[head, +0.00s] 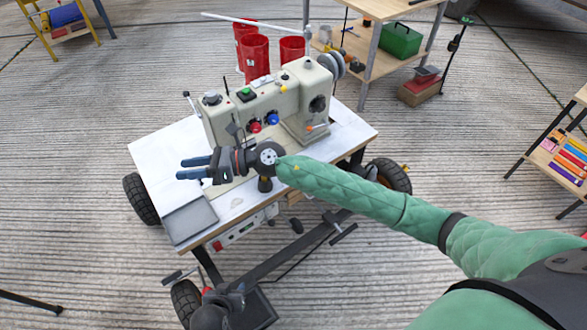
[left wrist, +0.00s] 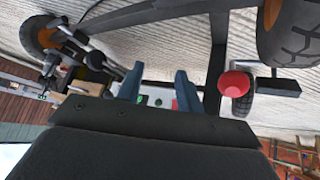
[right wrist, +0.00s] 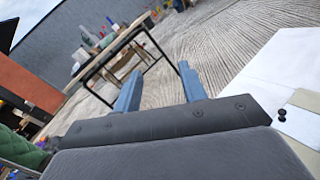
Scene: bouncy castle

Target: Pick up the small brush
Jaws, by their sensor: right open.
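I cannot make out a small brush with certainty in any view. My right gripper (head: 180,168) is open over the left part of the white sewing table, in front of the sewing machine. Nothing shows between its fingers, which also stand apart in the right wrist view (right wrist: 160,72). In the left wrist view, my left gripper (left wrist: 157,82) has its two blue fingers apart, with no object clearly held. That view shows wheels and frame bars close by. In the head view its fingers cannot be made out among the dark parts low in the picture.
The cream sewing machine (head: 285,100) stands on the wheeled table (head: 165,150), with a grey plate (head: 190,219) at its front left corner. Red bins (head: 254,55) stand behind. A wooden shelf with a green box (head: 400,40) is at the back right. Ribbed floor is open around.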

